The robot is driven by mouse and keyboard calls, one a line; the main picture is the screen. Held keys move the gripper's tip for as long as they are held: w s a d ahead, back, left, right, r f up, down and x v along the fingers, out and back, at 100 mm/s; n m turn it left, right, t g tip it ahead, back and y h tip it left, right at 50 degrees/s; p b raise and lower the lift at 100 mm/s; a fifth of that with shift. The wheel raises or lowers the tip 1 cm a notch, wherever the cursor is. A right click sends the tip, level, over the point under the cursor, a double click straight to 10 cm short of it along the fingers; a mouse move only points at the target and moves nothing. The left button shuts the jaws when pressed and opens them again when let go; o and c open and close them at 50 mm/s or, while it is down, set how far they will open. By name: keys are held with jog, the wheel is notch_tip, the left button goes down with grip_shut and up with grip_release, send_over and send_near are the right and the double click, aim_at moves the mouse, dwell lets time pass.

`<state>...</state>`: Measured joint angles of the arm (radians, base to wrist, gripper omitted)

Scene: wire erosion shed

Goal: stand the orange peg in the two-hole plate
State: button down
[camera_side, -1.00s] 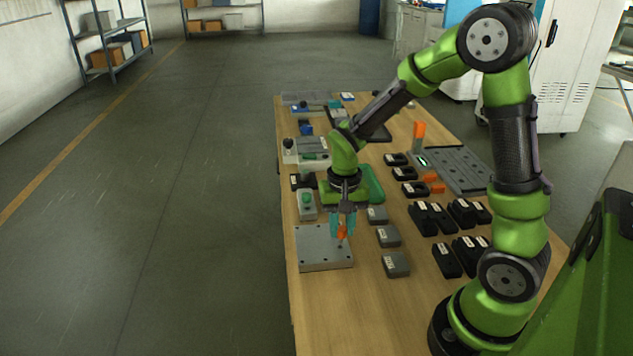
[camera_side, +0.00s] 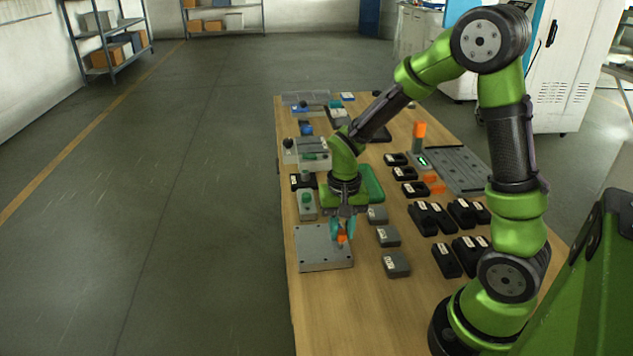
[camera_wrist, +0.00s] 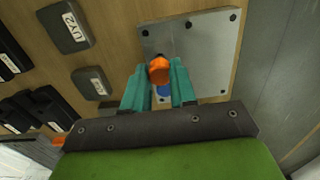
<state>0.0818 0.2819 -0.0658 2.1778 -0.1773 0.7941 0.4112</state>
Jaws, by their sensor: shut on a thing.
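The orange peg (camera_side: 341,239) is between the teal fingertips of my gripper (camera_side: 343,230), at the right part of the grey plate (camera_side: 318,256). My gripper is shut on the peg and points down. In the wrist view the peg's orange end (camera_wrist: 158,71) shows between the two fingers (camera_wrist: 160,88). The plate (camera_wrist: 208,58) lies beneath, with dark round spots at its corners and a dark hole just beyond the peg. The peg's lower end is hidden, so I cannot tell whether it is in a hole.
Grey labelled blocks (camera_side: 388,237) stand right of the plate, with several black blocks (camera_side: 445,260) further right. A green-buttoned box (camera_side: 306,204) stands behind the plate. Orange pieces (camera_side: 434,184) and a slotted grey plate (camera_side: 462,168) are at the back right. Bare wood lies in front.

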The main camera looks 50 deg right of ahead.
jog(key=shift+f, duration=1.15)
dwell(0.4)
jog(key=c, duration=0.8)
grip_release()
jog(key=shift+r, duration=0.1)
jog(key=shift+r, duration=3.45)
jog(key=shift+s+a+f+n, duration=0.15)
jog(key=shift+s+n, duration=0.1)
jog(key=shift+n, duration=0.05)
jog(key=s+a+r+n+t, duration=0.1)
jog(key=s+a+r+t, duration=0.1)
jog(key=r, duration=0.3)
jog(key=s+a+r+n+t+y, duration=0.1)
jog(key=s+a+r+n+t, duration=0.1)
jog(key=s+a+r, duration=0.1)
jog(key=s+a+r+n+t+y, duration=0.1)
jog(key=s+a+r+t, duration=0.1)
jog(key=r, duration=0.4)
jog(key=shift+s+a+r+t, duration=0.2)
jog(key=shift+s+t, duration=0.1)
jog(key=shift+s, duration=0.15)
jog(key=shift+s+a+r+t, duration=0.1)
jog(key=shift+s+r+t, duration=0.05)
jog(key=shift+s+t, duration=0.2)
